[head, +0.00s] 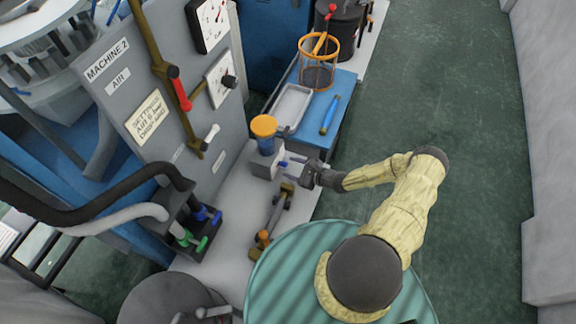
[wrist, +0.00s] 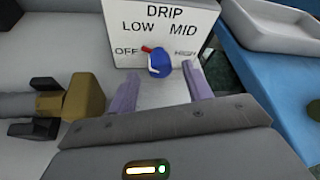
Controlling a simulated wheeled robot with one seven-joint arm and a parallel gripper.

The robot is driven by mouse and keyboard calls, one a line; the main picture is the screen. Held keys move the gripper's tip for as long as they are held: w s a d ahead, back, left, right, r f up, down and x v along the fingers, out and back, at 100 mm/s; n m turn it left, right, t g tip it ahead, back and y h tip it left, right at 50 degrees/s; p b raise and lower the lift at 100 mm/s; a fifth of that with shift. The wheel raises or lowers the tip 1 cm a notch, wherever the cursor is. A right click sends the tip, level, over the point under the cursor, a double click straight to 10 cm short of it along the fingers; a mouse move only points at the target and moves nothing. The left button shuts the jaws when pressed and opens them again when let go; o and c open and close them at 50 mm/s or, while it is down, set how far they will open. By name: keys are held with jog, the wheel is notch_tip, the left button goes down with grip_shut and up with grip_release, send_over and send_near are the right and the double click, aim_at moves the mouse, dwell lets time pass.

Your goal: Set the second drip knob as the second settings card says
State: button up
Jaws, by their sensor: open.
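The drip box (head: 267,164) is a small grey box below an orange-capped cup. In the wrist view its white face (wrist: 160,30) reads OFF, LOW, MID and HIGH. The blue drip knob (wrist: 161,66) has a red pointer aimed up and left, close to OFF and below LOW. My gripper (wrist: 160,90) is open, its two pale fingers either side of and just short of the knob; I cannot tell if they touch it. In the head view my gripper (head: 294,166) reaches the box from the right. The settings card (head: 148,117) is on the MACHINE 2 panel; its drip line is too small to read surely.
A brass-coloured fitting (head: 276,212) lies on the grey ledge near my gripper, also in the wrist view (wrist: 82,96). A blue bench (head: 343,98) holds a white tray (head: 292,106), a blue tool (head: 329,116) and an orange-rimmed basket (head: 318,76). Floor at right is clear.

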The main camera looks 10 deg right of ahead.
jog(key=shift+x, duration=1.2)
jog(key=shift+d, duration=0.1)
jog(key=shift+c, duration=0.2)
jog(key=c, duration=0.9)
